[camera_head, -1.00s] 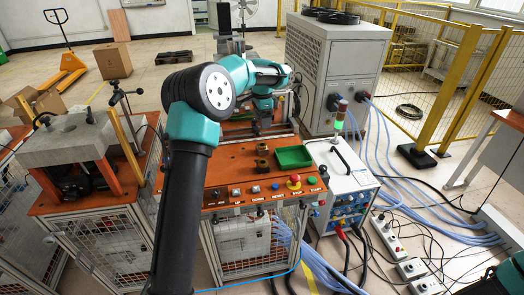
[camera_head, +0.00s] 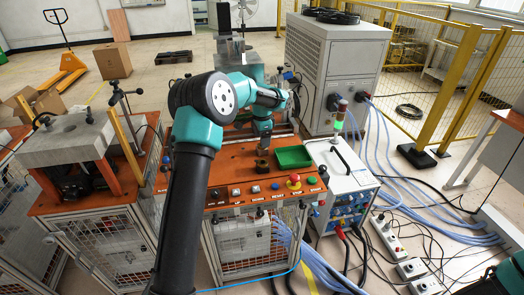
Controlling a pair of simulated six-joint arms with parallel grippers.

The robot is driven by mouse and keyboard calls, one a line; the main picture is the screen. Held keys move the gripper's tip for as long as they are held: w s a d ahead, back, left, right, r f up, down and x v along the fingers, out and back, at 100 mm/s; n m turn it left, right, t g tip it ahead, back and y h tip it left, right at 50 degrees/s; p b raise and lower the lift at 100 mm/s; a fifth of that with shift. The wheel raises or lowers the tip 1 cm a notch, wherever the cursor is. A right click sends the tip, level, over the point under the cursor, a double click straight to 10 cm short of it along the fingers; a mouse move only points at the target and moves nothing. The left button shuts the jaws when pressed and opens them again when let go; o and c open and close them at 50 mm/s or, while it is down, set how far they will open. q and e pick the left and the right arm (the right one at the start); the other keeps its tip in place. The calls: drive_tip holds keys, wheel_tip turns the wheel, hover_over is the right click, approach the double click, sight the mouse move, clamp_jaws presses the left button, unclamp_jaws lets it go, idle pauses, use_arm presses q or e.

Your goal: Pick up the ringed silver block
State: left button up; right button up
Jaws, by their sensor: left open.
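My left gripper (camera_head: 264,145) hangs pointing down over the orange worktop (camera_head: 228,185), just left of the green tray (camera_head: 293,157). It is open. A small dark brownish block (camera_head: 262,166) sits on the worktop just in front of the fingertips. A second small block behind that one is now covered by the gripper, and I cannot tell whether the fingers are around it. I cannot make out a ring or silver colour on either block. My right gripper is not in view; only a bit of my right arm shows at the lower right edge.
A row of buttons with a red emergency stop (camera_head: 294,180) lines the worktop's front edge. A grey press block (camera_head: 68,140) stands at the left. Hoses and cables cover the floor at right.

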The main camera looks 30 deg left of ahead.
use_arm(q)
wheel_tip(320, 180, down, 5)
drive_tip(key=shift+f, duration=0.2)
idle(0.5)
drive_tip(key=c, duration=1.1)
drive_tip(key=shift+r, duration=0.2)
wheel_tip(320, 180, up, 10)
drive_tip(key=shift+f, duration=0.1)
drive_tip(key=shift+d, duration=0.15)
idle(0.4)
